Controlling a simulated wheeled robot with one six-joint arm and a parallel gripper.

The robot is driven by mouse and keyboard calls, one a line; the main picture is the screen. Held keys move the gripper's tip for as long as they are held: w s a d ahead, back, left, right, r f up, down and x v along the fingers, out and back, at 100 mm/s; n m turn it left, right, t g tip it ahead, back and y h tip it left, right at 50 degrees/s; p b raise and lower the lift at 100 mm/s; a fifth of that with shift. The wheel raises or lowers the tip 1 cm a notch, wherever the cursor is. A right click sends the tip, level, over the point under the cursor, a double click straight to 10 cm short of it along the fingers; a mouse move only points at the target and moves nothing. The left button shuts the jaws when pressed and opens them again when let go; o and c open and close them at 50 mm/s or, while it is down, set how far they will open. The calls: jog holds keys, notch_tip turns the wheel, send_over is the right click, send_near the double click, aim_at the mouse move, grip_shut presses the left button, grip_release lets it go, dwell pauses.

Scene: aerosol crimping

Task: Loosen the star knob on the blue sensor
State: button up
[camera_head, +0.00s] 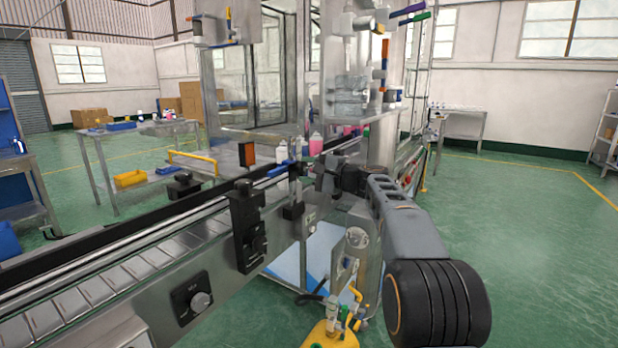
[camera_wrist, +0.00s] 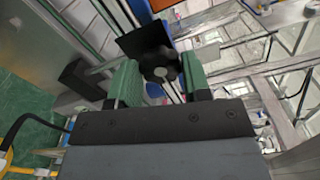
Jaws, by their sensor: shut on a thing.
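The black star knob (camera_wrist: 158,65) is between the two green fingers of my gripper (camera_wrist: 160,80) in the wrist view, and the fingers are shut on it. A flat black plate (camera_wrist: 143,38) is just behind the knob. A blue part, likely the blue sensor (camera_head: 283,168), sits at the conveyor's edge in the head view, just left of my gripper (camera_head: 322,172). Most of the sensor is hidden in the wrist view. The knob cannot be made out in the head view.
The conveyor rail (camera_head: 130,238) runs from lower left toward the machine. A black bracket (camera_head: 247,225) and a control dial (camera_head: 200,301) are on its near side. Bottles (camera_head: 316,144) stand on the line beyond my gripper. Open green floor lies to the right.

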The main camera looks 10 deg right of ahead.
jog(key=shift+n, duration=0.3)
jog(key=o, duration=0.9)
jog(key=shift+o, duration=0.2)
jog(key=v, duration=1.4)
jog(key=shift+a, duration=0.1)
